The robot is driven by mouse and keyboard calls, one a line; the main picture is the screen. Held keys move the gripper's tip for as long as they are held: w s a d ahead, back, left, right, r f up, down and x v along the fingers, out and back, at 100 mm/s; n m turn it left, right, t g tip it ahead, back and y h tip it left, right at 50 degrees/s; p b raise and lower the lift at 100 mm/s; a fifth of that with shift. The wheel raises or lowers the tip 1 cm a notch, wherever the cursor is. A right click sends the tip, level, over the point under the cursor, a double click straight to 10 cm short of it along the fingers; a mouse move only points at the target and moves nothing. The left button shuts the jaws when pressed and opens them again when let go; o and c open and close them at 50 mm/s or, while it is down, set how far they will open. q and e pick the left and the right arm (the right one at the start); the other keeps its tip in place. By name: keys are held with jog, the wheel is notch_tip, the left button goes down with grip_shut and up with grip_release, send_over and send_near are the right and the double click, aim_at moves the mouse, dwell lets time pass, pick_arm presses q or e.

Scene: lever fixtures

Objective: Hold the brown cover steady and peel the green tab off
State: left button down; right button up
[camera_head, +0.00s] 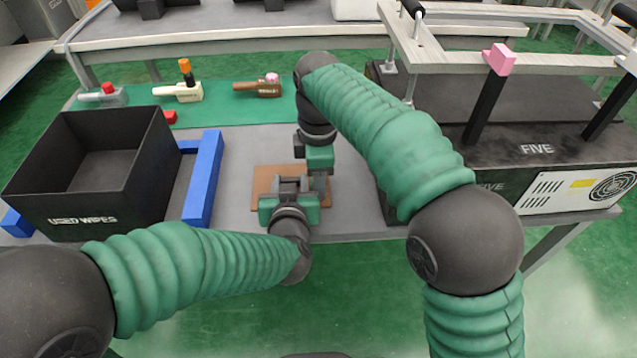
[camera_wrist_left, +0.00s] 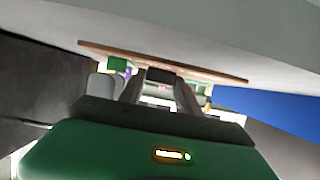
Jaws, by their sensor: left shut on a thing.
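The brown cover (camera_head: 262,178) lies flat on the grey table in front of me, partly hidden by my grippers. In the left wrist view the brown cover (camera_wrist_left: 215,75) shows as a thin edge-on strip at the fingertips. My left gripper (camera_head: 290,186) is shut on the brown cover at its near side. My right gripper (camera_head: 319,184) points down at the cover's right part, just beyond the left one; its fingertips are too hidden to tell their opening. A small green patch (camera_wrist_left: 117,65) under the cover's edge may be the green tab; the head view does not show the tab clearly.
A black "USED WIPES" bin (camera_head: 62,205) stands at left, with a blue frame (camera_head: 203,180) beside it. Several lever fixtures, including a brown one (camera_head: 257,88), stand on a green mat (camera_head: 226,112) behind. A black "FIVE" machine (camera_head: 545,165) stands at right.

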jog(key=shift+f, duration=0.95)
grip_shut()
dwell(1.2)
